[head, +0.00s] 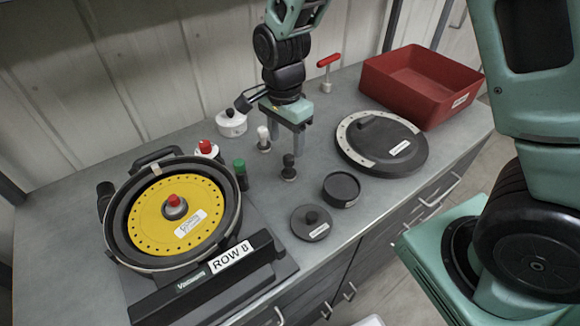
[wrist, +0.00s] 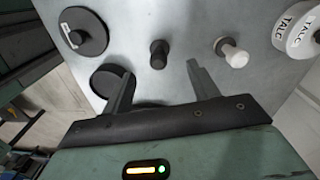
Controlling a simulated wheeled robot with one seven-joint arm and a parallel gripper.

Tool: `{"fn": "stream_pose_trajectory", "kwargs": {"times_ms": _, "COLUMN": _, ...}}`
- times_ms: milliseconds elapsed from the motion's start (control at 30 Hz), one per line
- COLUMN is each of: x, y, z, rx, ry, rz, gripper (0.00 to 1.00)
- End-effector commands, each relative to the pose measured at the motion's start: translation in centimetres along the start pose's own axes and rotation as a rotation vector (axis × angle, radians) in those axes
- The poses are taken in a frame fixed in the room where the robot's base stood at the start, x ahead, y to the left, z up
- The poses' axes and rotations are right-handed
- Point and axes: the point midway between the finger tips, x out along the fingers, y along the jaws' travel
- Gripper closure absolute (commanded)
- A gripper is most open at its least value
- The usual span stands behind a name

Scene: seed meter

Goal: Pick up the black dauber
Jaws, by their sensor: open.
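The black dauber (head: 289,168) stands upright on the grey bench, left of the small black cup. In the wrist view the dauber (wrist: 158,53) shows just beyond my fingertips, between their lines. My gripper (head: 288,142) points down above the bench, behind the dauber in the head view. Its two fingers are apart and empty in the wrist view (wrist: 162,68). A white dauber (head: 263,140) stands close by, back left of the black one. It also shows in the wrist view (wrist: 234,54).
The seed meter with its yellow disc (head: 152,213) fills the bench's left. A green-capped bottle (head: 240,171) stands beside it. A small black lid (head: 311,224) and black cup (head: 341,190) lie nearer the front. A large black disc (head: 409,164) and red bin (head: 420,85) are right.

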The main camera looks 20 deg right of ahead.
Motion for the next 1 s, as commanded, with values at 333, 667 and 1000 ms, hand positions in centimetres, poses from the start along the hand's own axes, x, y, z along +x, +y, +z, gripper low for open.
{"fn": "stream_pose_trajectory", "kwargs": {"times_ms": 333, "x": 3.8, "y": 0.1, "z": 0.0, "rx": -0.001, "ry": -0.001, "rz": 0.001, "gripper": 0.40}}
{"fn": "stream_pose_trajectory", "kwargs": {"times_ms": 667, "x": 7.5, "y": 0.3, "z": -0.4, "rx": -0.002, "ry": -0.001, "rz": 0.005, "gripper": 0.40}}
{"fn": "stream_pose_trajectory", "kwargs": {"times_ms": 1000, "x": 9.0, "y": 0.2, "z": -0.4, "rx": -0.001, "ry": 0.000, "rz": -0.001, "gripper": 0.40}}
